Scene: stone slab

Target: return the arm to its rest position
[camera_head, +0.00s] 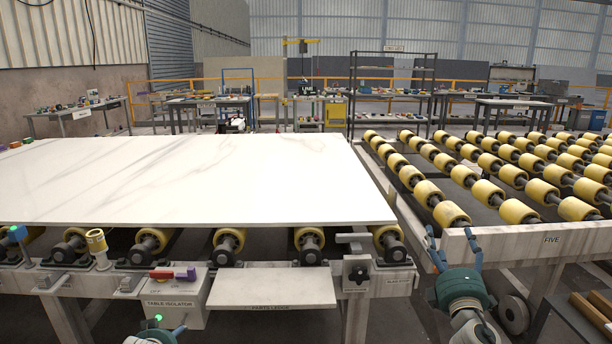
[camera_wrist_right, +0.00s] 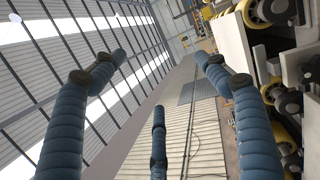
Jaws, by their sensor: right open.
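My right gripper (camera_head: 452,238) stands at the lower right of the head view, in front of the roller conveyor's end beam, with its blue fingers pointing up. In the right wrist view its three ribbed blue fingers (camera_wrist_right: 160,72) are spread wide with nothing between them. It is open and empty, right of the stone slab (camera_head: 200,180) and apart from it. A small bluish part (camera_head: 170,336), seemingly of my left gripper, shows at the bottom edge below the table isolator box. Most of it is cut off, so its fingers cannot be judged.
The slab lies on a roller table with a parts ledge (camera_head: 272,288) and a table isolator box (camera_head: 178,300) at its front. A conveyor with yellow rollers (camera_head: 515,210) stands at the right. A grey clamp (camera_head: 356,270) sticks up near the slab's front right corner. Workbenches stand far back.

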